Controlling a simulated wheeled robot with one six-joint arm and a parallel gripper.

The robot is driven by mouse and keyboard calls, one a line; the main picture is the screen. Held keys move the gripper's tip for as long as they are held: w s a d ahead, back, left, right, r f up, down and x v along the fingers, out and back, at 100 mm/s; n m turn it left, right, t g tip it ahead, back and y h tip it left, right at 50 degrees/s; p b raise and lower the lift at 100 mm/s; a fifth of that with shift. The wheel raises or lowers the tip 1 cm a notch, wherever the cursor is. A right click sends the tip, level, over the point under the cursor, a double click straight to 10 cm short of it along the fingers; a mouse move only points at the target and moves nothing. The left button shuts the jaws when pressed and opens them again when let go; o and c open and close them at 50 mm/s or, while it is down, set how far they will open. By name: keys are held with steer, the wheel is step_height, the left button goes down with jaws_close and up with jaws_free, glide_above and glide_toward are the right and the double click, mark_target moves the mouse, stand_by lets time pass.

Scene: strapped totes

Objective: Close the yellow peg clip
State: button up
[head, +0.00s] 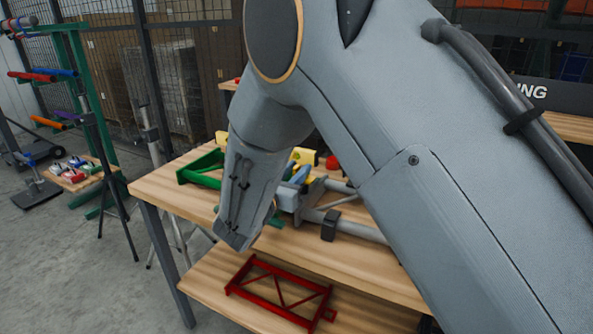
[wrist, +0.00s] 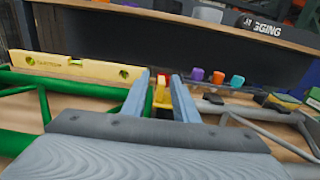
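A small yellow piece (wrist: 161,92), which looks like the yellow peg clip, stands upright between the fingers of my gripper (wrist: 161,84) in the wrist view. The two blue-grey fingers are apart, one on each side of it. I cannot tell whether they touch it. Its lower part is hidden by my gripper's body. In the head view my gripper (head: 298,174) is low over the workbench, largely hidden by my arm, with a yellow part (head: 302,156) just beyond it.
A yellow level (wrist: 75,67) and a green frame (wrist: 22,112) lie to the left. Purple (wrist: 197,74), orange (wrist: 217,77) and blue (wrist: 237,82) pieces stand to the right. A grey tubular frame (head: 345,226) lies on the bench (head: 160,186). A red frame (head: 280,295) lies on the lower shelf.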

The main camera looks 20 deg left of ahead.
steer(key=s, duration=0.7)
steer(key=shift+s+a+b, duration=0.3)
steer(key=shift+s+b, duration=0.1)
